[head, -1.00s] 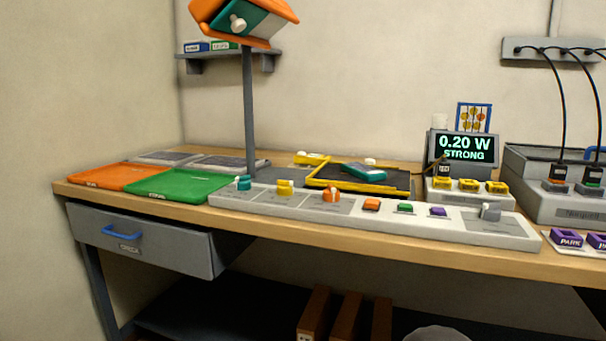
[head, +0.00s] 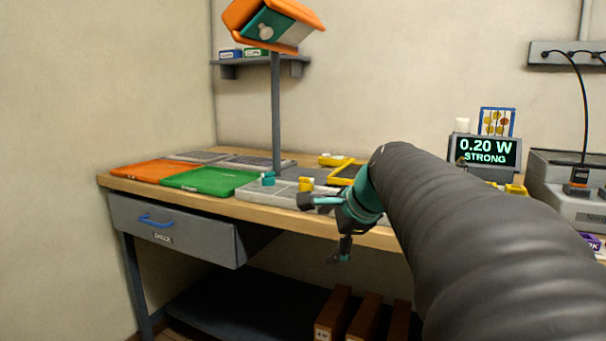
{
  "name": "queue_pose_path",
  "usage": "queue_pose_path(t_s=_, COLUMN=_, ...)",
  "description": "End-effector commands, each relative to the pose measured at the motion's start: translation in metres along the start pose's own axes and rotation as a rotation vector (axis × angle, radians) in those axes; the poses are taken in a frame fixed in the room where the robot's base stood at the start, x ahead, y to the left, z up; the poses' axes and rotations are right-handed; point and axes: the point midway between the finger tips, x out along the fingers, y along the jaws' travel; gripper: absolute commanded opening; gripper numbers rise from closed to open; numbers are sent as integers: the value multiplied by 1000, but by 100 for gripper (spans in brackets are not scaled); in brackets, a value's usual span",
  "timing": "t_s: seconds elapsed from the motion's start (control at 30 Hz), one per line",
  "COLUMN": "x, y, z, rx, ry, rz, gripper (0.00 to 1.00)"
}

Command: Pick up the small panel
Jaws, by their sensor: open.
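Two flat dark grey panels lie at the back left of the bench, a farther one (head: 198,156) and a nearer one (head: 256,161). I cannot tell for sure which of these is the small panel. My gripper (head: 322,230) is open and empty, in front of the bench's front edge and the grey control strip. Its two fingers are spread apart. It appears clear of all the panels.
A green mat (head: 208,181) and an orange mat (head: 155,171) lie at the left. A drawer (head: 180,230) hangs below.

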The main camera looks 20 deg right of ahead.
Motion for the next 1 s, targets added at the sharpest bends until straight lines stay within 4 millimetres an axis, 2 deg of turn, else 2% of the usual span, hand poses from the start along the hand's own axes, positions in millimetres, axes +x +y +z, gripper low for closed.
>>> queue_pose_path(t_s=0.03, x=0, y=-27, z=-30, rx=176, ry=1, rz=-46, gripper=96)
queue_pose_path(t_s=0.1, x=-5, y=-61, z=-66, rx=420, ry=-16, rz=-114, gripper=96)
queue_pose_path(t_s=0.2, x=-17, y=-101, z=-121, rx=734, ry=-59, rz=-209, gripper=96)
queue_pose_path(t_s=0.3, x=-33, y=-130, z=-171, rx=990, ry=-114, rz=-292, gripper=96)
queue_pose_path(t_s=0.43, x=-52, y=-151, z=-220, rx=1221, ry=-183, rz=-371, gripper=96)
queue_pose_path(t_s=0.53, x=-61, y=-159, z=-240, rx=1318, ry=-220, rz=-404, gripper=96)
queue_pose_path(t_s=0.67, x=-59, y=-165, z=-250, rx=1367, ry=-242, rz=-417, gripper=96)
queue_pose_path(t_s=1.0, x=-6, y=-190, z=-254, rx=1367, ry=-242, rz=-415, gripper=96)
